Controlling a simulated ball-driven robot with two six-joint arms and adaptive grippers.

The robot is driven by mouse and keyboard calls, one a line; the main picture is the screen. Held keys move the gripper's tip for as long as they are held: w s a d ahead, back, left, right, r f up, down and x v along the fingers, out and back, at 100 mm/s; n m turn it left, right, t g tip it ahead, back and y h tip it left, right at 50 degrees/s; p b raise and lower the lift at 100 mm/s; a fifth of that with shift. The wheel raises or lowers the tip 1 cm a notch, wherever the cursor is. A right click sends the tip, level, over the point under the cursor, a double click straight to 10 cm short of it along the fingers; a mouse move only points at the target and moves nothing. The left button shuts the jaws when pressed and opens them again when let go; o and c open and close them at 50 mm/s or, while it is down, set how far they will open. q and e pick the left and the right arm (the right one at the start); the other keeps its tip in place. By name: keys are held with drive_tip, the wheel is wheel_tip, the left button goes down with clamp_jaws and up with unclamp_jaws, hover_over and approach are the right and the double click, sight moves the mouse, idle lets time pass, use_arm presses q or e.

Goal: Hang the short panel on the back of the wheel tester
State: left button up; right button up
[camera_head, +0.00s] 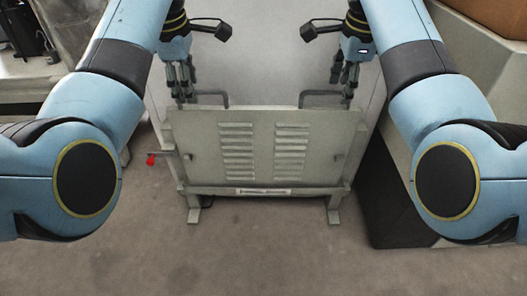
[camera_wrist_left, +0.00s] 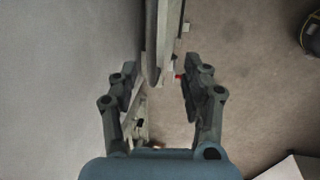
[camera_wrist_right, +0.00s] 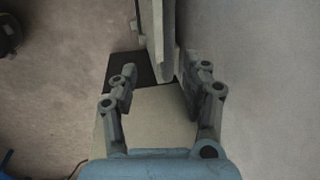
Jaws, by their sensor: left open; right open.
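The short panel (camera_head: 265,148) is a pale grey-green sheet with two columns of louvre slots. It stands upright on a low stand with two feet, in front of a large pale grey surface (camera_head: 262,50), perhaps the wheel tester. Dark bar handles show at its upper left (camera_head: 212,95) and upper right (camera_head: 322,96). My left gripper (camera_head: 182,97) is open at the left handle, fingers pointing down; my right gripper (camera_head: 347,98) is open at the right handle. In the wrist views the panel's edge (camera_wrist_left: 168,40) (camera_wrist_right: 158,30) runs between or just beyond the fingers. Contact cannot be told.
A red knob (camera_head: 151,160) on a rod sticks out at the panel's left. A bench (camera_head: 30,88) is at the far left. The floor (camera_head: 270,255) in front is clear.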

sight(196, 108)
use_arm(q)
drive_tip(key=f, duration=0.2)
drive_tip(key=w+f, duration=0.1)
drive_tip(key=f, duration=0.4)
drive_tip(key=shift+w+f, duration=0.25)
use_arm(e)
drive_tip(key=f, duration=0.2)
drive_tip(key=w+f, duration=0.1)
drive_tip(key=f, duration=0.4)
drive_tip(key=shift+w+f, duration=0.25)
use_arm(q)
clamp_jaws()
use_arm(e)
clamp_jaws()
use_arm(q)
drive_tip(key=shift+r, duration=0.1)
use_arm(e)
drive_tip(key=shift+r, duration=0.1)
